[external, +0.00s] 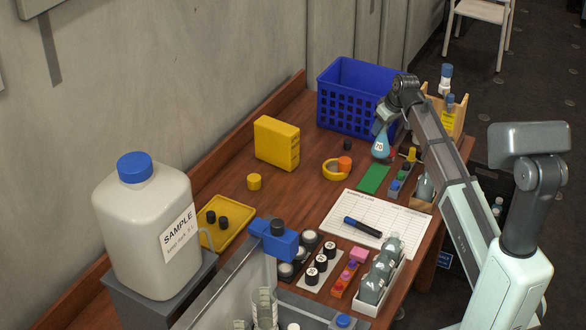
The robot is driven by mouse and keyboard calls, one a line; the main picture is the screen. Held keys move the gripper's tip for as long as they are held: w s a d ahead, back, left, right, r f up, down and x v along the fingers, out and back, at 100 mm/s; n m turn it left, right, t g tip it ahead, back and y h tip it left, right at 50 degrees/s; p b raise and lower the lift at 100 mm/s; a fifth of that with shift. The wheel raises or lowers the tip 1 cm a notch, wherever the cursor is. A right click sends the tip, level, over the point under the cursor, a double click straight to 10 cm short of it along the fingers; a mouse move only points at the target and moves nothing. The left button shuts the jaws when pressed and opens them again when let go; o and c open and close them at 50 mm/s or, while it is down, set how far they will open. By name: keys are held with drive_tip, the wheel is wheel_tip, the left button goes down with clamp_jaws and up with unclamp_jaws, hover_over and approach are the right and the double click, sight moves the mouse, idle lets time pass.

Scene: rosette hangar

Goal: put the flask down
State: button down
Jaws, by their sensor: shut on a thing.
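The flask (381,147) is a small conical vessel with blue liquid and a pale label marked 70. It is upright near the far right part of the table, in front of the blue basket. My gripper (385,119) reaches down from above and is shut on the flask's upper part. The fingers are small and partly hidden by my arm. I cannot tell whether the flask's base touches the table or hangs just above it.
An orange-topped yellow tape ring (333,170) lies to the left. The blue basket (347,112) stands behind. Bare wood (296,197) lies farther left.

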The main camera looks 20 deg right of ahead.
sight(380, 143)
drive_tip(key=shift+f, duration=3.3)
drive_tip(key=shift+f, duration=0.15)
drive_tip(key=c, duration=0.8)
unclamp_jaws()
drive_tip(key=shift+o, duration=0.2)
drive_tip(key=v, duration=1.2)
